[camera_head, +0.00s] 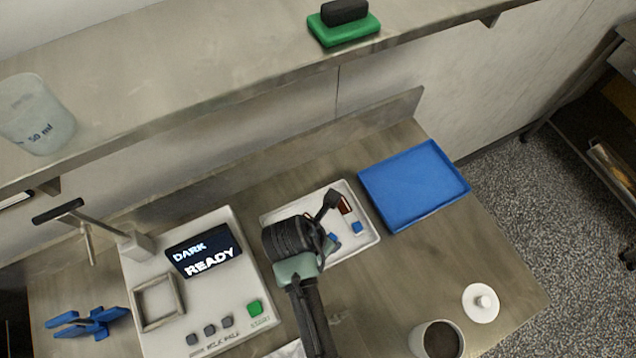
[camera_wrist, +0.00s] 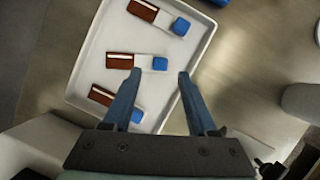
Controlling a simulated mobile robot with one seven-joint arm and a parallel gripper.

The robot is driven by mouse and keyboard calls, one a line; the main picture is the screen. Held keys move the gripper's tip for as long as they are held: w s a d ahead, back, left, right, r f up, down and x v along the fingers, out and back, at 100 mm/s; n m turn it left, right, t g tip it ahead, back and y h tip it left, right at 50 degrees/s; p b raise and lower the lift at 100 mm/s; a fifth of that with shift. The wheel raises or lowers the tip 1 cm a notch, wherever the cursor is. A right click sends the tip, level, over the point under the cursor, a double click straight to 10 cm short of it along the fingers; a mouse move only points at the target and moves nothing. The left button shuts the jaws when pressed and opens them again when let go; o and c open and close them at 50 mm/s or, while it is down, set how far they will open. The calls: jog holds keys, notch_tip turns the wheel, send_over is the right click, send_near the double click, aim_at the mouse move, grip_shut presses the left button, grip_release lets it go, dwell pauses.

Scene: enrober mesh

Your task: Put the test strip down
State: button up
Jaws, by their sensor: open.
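Three test strips lie on a white tray (camera_wrist: 181,97), each with a brown end, a white middle and a blue end. In the wrist view, the top strip (camera_wrist: 157,17), middle strip (camera_wrist: 136,62) and lower strip (camera_wrist: 113,101) lie roughly parallel and apart. My gripper (camera_wrist: 160,75) is open above the tray, with nothing held between its fingers. The middle strip's blue end is just beyond the fingertips; the left finger partly covers the lower strip. In the head view, my arm covers much of the white tray (camera_head: 369,240), and the fingertips are hard to make out.
A blue tray (camera_head: 412,186) stands empty right of the white one. A white machine (camera_head: 207,297) reading "DARK READY" is at left, with a blue clip-like object (camera_head: 88,324) beside it. A cup (camera_head: 437,341) and white lid (camera_head: 481,303) are at right. A raised shelf (camera_head: 215,65) runs behind.

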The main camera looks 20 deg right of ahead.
jog(key=v, duration=0.7)
dwell(0.4)
